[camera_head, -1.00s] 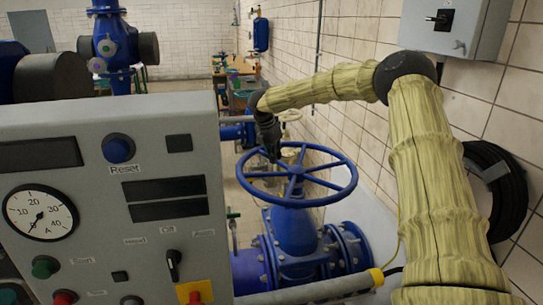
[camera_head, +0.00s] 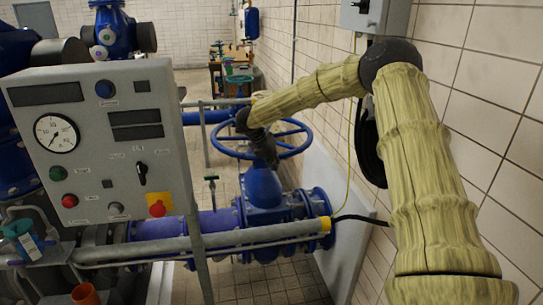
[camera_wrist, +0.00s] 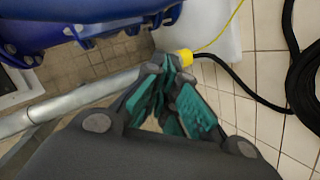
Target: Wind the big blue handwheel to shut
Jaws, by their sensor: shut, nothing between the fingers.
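The big blue handwheel (camera_head: 228,153) lies nearly level on top of a blue valve (camera_head: 264,188) in the head view. My gripper (camera_head: 266,158) points down in front of the wheel's middle and hides its hub and part of the near rim. I cannot tell whether it touches the wheel. In the wrist view, the teal-padded fingers of my gripper (camera_wrist: 172,68) are together at the tips with nothing between them. Blue metalwork shows at that view's top left, but the handwheel's rim cannot be made out clearly there.
A grey control panel (camera_head: 100,150) stands to the left. A grey rail (camera_head: 200,242) with a yellow end crosses in front of the valve. A tiled wall (camera_head: 480,120) with a grey box (camera_head: 375,15) and a coiled black hose (camera_head: 368,150) bounds the right.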

